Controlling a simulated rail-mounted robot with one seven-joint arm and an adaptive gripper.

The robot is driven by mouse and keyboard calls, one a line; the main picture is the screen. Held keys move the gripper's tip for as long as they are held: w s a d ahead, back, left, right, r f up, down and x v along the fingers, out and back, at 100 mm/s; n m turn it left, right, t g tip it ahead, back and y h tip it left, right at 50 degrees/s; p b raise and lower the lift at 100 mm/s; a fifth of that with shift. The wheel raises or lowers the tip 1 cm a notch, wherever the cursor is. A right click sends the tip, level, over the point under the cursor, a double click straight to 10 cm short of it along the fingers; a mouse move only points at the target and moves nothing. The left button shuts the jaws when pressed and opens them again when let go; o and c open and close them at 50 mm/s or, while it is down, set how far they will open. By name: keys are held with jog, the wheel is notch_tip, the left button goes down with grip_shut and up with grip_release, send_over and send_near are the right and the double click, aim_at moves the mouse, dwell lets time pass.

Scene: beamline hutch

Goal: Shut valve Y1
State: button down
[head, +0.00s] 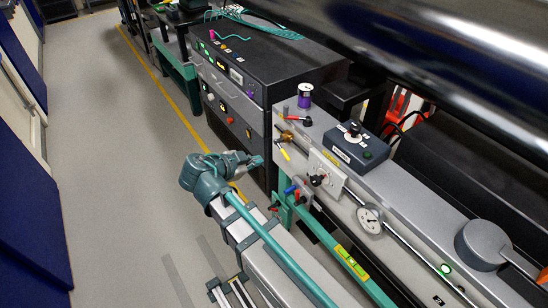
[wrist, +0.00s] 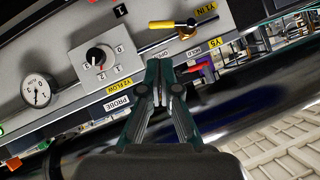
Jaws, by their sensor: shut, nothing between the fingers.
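The lever lies level in that picture, at a slight angle to the slanting pipe. In the head view the yellow lever (head: 284,152) hangs below its brass body on the panel's front. My gripper (wrist: 159,88) is shut and empty, below the lever in the wrist view and apart from it. In the head view my gripper (head: 257,161) is left of the valve.
A selector knob (wrist: 96,55) and round gauge (wrist: 37,90) sit left of the valve. A red handle (wrist: 197,68) and the Y5 label (wrist: 214,42) are right of my fingers. A grey-blue control box (head: 355,142) stands on top. The aisle floor (head: 110,150) is clear.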

aim_at(285, 156)
jog(key=p+x, duration=0.3)
jog(key=x, duration=1.1)
jog(key=shift+a, duration=0.1)
jog(key=shift+f+b, duration=0.3)
jog(key=shift+b, duration=0.55)
